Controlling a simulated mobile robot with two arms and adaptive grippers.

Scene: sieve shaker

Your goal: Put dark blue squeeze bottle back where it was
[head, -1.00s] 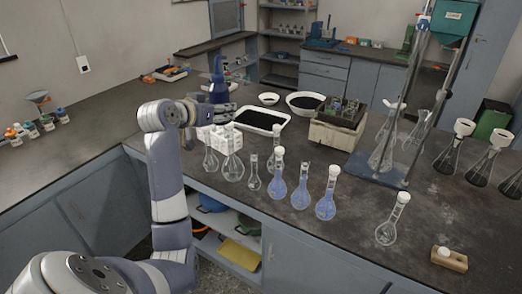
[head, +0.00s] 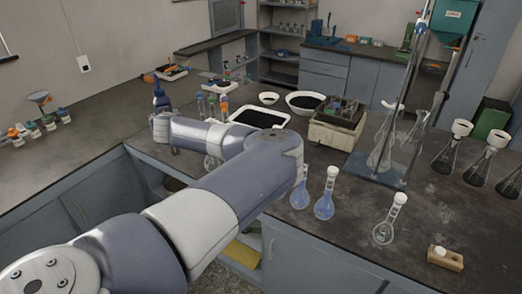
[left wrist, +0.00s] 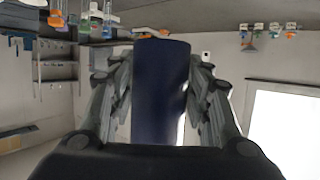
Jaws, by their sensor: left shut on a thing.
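The dark blue squeeze bottle (head: 161,101) is at the left part of the counter in the head view, at the end of my left arm. In the left wrist view its dark blue body (left wrist: 160,95) stands between the two fingers. My left gripper (left wrist: 160,68) is shut on it, one finger on each side. In the head view my wrist hides most of the gripper and the bottle's lower part. I cannot tell whether the bottle touches the counter. My right gripper is not in view.
Small tubes with coloured caps (head: 223,102), a white tray of dark grains (head: 284,120) and bowls (head: 305,103) stand right of the bottle. Blue-filled flasks (head: 324,206) stand near the front edge. Small bottles (head: 49,123) sit far left. Bare counter (head: 105,115) lies left of the bottle.

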